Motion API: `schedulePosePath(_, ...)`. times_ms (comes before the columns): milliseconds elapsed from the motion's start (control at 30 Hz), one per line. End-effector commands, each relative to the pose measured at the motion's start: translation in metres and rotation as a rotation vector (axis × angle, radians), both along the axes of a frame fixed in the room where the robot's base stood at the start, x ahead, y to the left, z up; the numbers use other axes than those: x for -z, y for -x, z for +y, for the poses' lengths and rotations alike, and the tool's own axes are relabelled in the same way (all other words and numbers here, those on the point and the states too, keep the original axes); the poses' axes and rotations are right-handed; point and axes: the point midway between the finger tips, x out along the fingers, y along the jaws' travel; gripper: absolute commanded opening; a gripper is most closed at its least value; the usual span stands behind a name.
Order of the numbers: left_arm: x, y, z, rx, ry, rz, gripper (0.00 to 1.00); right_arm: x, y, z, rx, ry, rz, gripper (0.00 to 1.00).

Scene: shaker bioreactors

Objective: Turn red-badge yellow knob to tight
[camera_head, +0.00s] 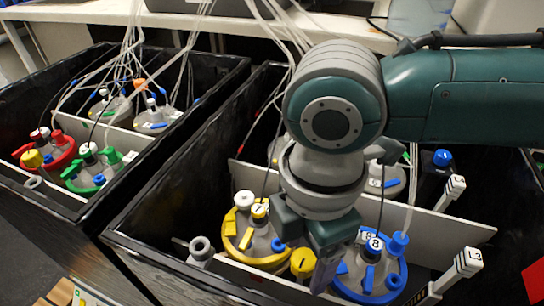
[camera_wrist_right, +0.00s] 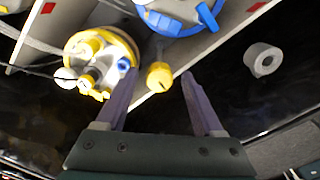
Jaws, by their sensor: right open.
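A yellow knob (camera_head: 303,262) stands between the yellow-ringed vessel (camera_head: 245,243) and the blue-ringed vessel (camera_head: 371,274) in the front right bin. In the right wrist view the knob (camera_wrist_right: 160,77) has a slot mark on its face and a thin stem behind it. My right gripper (camera_head: 316,258) reaches down over it from above. In the right wrist view its purple fingers (camera_wrist_right: 160,84) are apart, with the knob in the gap near the tips and clear space on both sides. Red badges (camera_wrist_right: 48,8) show on the white panel; I cannot tell which badge belongs to this knob. My left gripper is out of view.
A white panel (camera_head: 444,227) crosses the black bin. A grey round knob (camera_head: 201,248) stands near the front wall, and marked white-topped handles (camera_head: 464,263) stand at right. Tubes rise from the vessels. Another bin at left holds red-ringed (camera_head: 66,157) and green-ringed vessels.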

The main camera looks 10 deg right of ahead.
Motion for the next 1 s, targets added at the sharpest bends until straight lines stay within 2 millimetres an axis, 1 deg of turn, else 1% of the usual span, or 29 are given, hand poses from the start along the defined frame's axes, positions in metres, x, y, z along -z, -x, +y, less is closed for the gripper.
schedulePosePath(233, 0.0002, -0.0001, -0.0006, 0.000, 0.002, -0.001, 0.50, 0.0014, 0.0001, 0.0001, 0.000, 0.000, 0.000, 0.69)
schedulePosePath(267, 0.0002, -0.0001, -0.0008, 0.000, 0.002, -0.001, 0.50, 0.0014, 0.0001, 0.0001, 0.000, 0.000, 0.000, 0.68)
schedulePosePath(867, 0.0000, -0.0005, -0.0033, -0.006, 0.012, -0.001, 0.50, 0.0010, 0.0001, 0.0002, 0.000, 0.000, 0.000, 0.00)
schedulePosePath(1000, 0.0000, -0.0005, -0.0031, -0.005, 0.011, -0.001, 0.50, 0.0009, 0.0001, 0.0002, 0.000, 0.000, 0.001, 0.00)
